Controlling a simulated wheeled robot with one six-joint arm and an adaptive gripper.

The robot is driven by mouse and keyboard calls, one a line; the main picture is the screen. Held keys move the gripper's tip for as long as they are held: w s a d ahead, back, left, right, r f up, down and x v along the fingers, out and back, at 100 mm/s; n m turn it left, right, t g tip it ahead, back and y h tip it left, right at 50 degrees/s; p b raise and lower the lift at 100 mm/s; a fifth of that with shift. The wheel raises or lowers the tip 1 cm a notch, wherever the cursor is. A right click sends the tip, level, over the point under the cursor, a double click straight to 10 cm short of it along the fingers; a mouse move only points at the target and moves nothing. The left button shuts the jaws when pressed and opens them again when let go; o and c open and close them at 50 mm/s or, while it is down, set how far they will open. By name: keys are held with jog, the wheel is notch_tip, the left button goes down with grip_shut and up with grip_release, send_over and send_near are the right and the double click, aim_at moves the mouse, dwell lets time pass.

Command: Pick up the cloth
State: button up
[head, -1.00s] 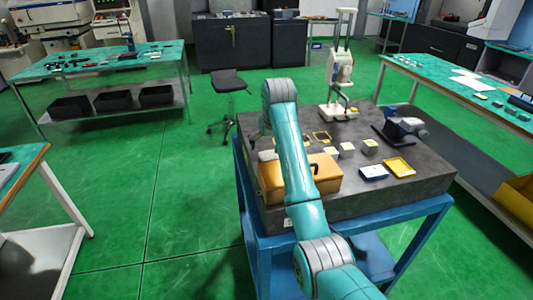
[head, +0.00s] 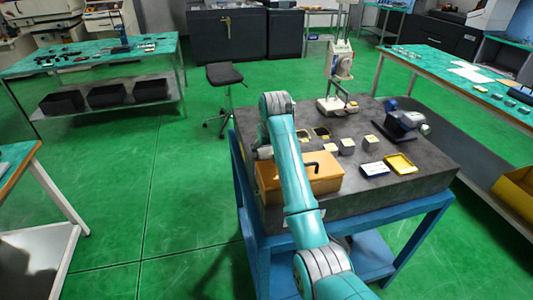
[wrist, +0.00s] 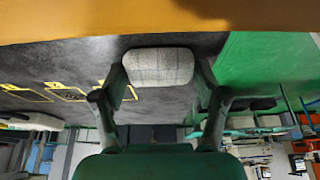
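The cloth (wrist: 158,66) shows in the wrist view as a pale grey, woven-looking pad with rounded ends, over the dark table top. My gripper (wrist: 160,82) has its two fingers wide apart, one on each side of the cloth. The fingertips are close to its ends; I cannot tell whether they touch it. In the head view my arm reaches over the table, and a small pale patch (head: 264,152) shows beside the arm at the box's far left corner. My fingers are largely hidden there.
An orange box with a dark handle (head: 325,170) stands right next to my arm. The dark table (head: 430,180) also bears small grey blocks (head: 346,146), a yellow tray (head: 400,164), a blue-white case (head: 375,170), a vice-like device (head: 400,122) and a tall stand (head: 340,75).

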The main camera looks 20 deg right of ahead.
aim_at(267, 151)
jog(key=shift+f, duration=0.1)
jog(key=shift+c, duration=1)
notch_tip(267, 151, up, 10)
jog(key=o, duration=0.4)
jog(key=c, duration=0.4)
